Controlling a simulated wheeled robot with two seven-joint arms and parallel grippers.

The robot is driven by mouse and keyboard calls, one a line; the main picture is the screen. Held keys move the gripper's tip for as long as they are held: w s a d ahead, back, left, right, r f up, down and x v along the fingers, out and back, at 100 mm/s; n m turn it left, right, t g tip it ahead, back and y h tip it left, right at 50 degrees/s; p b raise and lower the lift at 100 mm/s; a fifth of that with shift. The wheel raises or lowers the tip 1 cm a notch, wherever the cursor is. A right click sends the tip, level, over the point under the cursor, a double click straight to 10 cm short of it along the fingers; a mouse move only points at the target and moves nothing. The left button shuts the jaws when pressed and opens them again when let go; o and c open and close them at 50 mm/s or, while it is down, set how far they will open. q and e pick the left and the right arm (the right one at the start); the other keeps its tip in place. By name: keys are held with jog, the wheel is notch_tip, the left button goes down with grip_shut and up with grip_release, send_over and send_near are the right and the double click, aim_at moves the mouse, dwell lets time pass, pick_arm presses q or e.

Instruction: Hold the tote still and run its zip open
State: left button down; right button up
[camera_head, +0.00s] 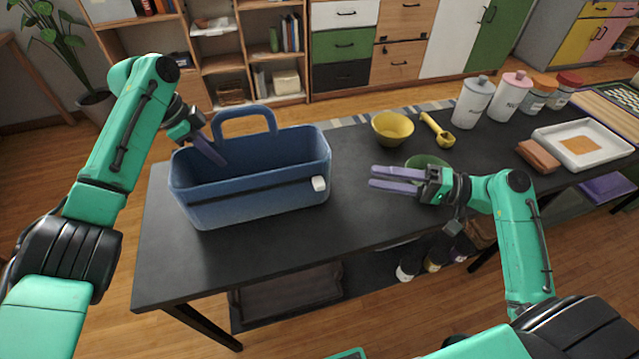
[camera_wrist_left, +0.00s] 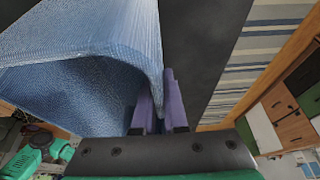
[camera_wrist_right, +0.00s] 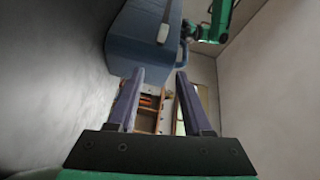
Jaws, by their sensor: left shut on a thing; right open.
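The blue tote (camera_head: 255,206) stands upright on the dark table, its handle (camera_head: 245,122) arched up at the back. A dark zip strip (camera_head: 250,188) runs across its front, with a white zip tab (camera_head: 319,184) at the right end. My left gripper (camera_head: 216,158) is shut on the tote's rim at the back left; the left wrist view shows its purple fingers (camera_wrist_left: 160,105) on the blue wall (camera_wrist_left: 100,45). My right gripper (camera_head: 375,178) is open and empty, to the right of the tote and apart from it. The right wrist view shows the white tab (camera_wrist_right: 163,32) ahead of the open fingers (camera_wrist_right: 157,90).
A green bowl (camera_head: 428,161) sits just behind my right gripper. A yellow bowl (camera_head: 393,128) and a yellow scoop (camera_head: 437,128) lie farther back. Several canisters (camera_head: 472,101) and a white tray (camera_head: 583,145) stand to the right. The table front (camera_head: 250,265) before the tote is clear.

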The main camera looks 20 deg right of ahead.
aim_at(321, 183)
jog(key=shift+m+g+y, duration=0.4)
jog(key=shift+g+y, duration=0.1)
jog(key=shift+g, duration=0.3)
jog(key=x, duration=0.4)
jog(key=s+x, duration=0.1)
jog(key=x, duration=0.3)
jog(key=s+a+x, duration=0.1)
jog(key=x, duration=0.3)
jog(key=shift+a+f, duration=0.35)
grip_shut()
